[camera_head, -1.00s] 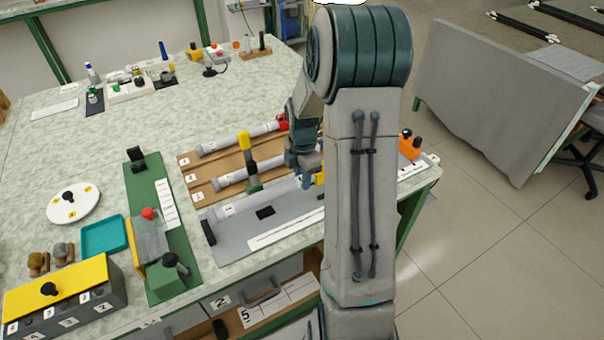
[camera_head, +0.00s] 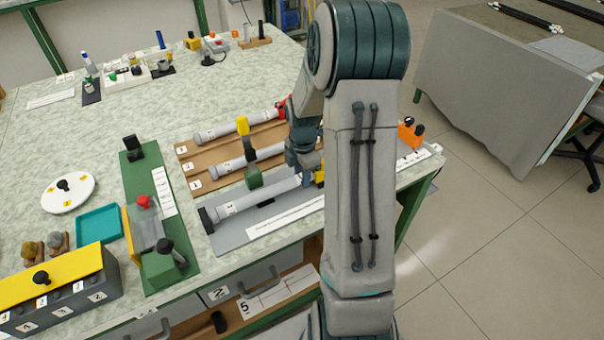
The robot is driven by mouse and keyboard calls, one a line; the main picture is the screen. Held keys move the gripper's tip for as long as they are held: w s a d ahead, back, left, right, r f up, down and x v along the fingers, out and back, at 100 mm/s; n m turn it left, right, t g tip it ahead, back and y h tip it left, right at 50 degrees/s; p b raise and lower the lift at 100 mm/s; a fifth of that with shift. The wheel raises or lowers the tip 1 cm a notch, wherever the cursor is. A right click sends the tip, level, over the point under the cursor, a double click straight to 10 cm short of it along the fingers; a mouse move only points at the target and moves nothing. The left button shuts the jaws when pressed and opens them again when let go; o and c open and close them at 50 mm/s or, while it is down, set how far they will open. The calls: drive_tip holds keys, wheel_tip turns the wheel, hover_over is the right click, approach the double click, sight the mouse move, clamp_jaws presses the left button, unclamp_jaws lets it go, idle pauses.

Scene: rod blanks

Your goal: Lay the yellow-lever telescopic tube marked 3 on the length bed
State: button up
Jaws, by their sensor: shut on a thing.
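A grey telescopic tube (camera_head: 262,196) with a small label, too small to read, lies along the grey length bed (camera_head: 222,242). Its left end is close to the black end stop (camera_head: 206,220); I cannot tell whether they touch or whether the tube fully rests on the bed. A yellow lever (camera_head: 320,177) shows at its right end, partly hidden by my arm. My gripper (camera_head: 311,174) is shut on this tube near that end, its fingers mostly hidden. A green block with an upright yellow handle (camera_head: 243,126) stands behind the tube's middle.
A green fixture (camera_head: 135,178) stands left, near a teal tray (camera_head: 99,223). An orange object (camera_head: 409,134) stands right of my arm.

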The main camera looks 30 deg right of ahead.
drive_tip(key=shift+f, duration=0.4)
drive_tip(key=o, duration=0.9)
drive_tip(key=shift+c, duration=0.2)
drive_tip(key=shift+r, duration=0.1)
wheel_tip(320, 180, up, 14)
drive_tip(key=s+a+r+m+t+p, duration=0.1)
drive_tip(key=s+a+r+m, duration=0.2)
drive_tip(key=s+a+m, duration=0.4)
drive_tip(key=s+a+r+m+t+p, duration=0.1)
drive_tip(key=s+a+r+m+p, duration=0.1)
drive_tip(key=s+a+r+m, duration=0.2)
drive_tip(key=s+a+m, duration=0.3)
drive_tip(key=s+m, duration=0.4)
drive_tip(key=shift+s+r+m+t, duration=0.15)
drive_tip(key=shift+s+m+t, duration=0.15)
drive_tip(key=shift+s+t, duration=0.1)
